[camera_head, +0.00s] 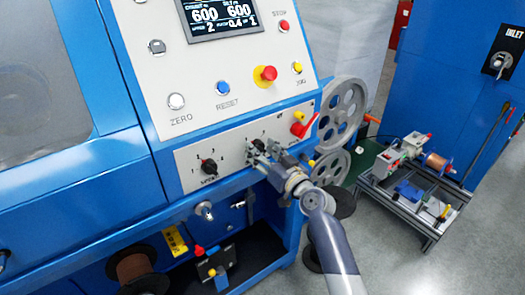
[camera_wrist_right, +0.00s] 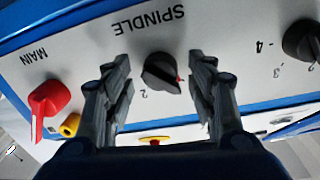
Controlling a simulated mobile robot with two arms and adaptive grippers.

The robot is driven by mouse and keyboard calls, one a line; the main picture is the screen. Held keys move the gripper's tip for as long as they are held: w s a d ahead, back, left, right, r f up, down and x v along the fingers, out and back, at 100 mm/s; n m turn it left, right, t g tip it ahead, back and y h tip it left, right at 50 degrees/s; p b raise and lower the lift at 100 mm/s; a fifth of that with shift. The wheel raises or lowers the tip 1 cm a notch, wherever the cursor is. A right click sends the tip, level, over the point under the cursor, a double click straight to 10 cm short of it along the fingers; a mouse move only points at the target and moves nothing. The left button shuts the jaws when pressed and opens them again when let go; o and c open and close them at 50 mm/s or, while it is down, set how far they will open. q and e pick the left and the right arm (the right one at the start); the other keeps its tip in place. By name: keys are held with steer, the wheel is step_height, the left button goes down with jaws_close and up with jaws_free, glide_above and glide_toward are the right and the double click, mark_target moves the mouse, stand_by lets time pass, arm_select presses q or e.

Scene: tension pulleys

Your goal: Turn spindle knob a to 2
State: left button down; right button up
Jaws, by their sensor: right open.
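The spindle knob (camera_wrist_right: 158,72) is a black rotary knob on the white panel, under the upside-down SPINDLE label in the right wrist view. Its red mark is on its right side there, and a printed 2 (camera_wrist_right: 144,93) is near its lower left. My right gripper (camera_wrist_right: 160,62) is open, with one finger on each side of the knob and gaps visible to both. In the head view my right gripper (camera_head: 262,152) is at the panel and partly covers the knob (camera_head: 257,144). My left gripper is not in view.
A second black knob (camera_head: 209,166) with several numbers is left of the spindle knob. The red main switch (camera_head: 301,129) is to the right, with a yellow part by it. Buttons and a display (camera_head: 222,14) are above. Grey wheels (camera_head: 343,115) are right of the panel.

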steer(key=c, duration=1)
steer(key=shift+m, duration=0.4)
steer(key=m+p, duration=0.2)
steer(key=m, duration=0.1)
steer(key=shift+r+m, duration=0.1)
steer(key=shift+m, duration=0.3)
steer(key=shift+c, duration=0.4)
steer(key=m+p, duration=0.1)
steer(key=m, duration=0.3)
steer(key=shift+d+g, duration=0.1)
steer(key=shift+g, duration=0.2)
steer(key=m+p, duration=0.2)
steer(key=m, duration=0.3)
steer(key=shift+w+r+g, duration=0.1)
steer(key=shift+w+g, duration=0.05)
steer(key=shift+g, duration=0.15)
steer(key=shift+m+p, duration=0.4)
steer(key=shift+m, duration=0.8)
steer(key=shift+o, duration=0.4)
steer(key=shift+d+m+y, duration=0.1)
steer(key=shift+m+y, duration=0.2)
steer(key=shift+m, duration=0.3)
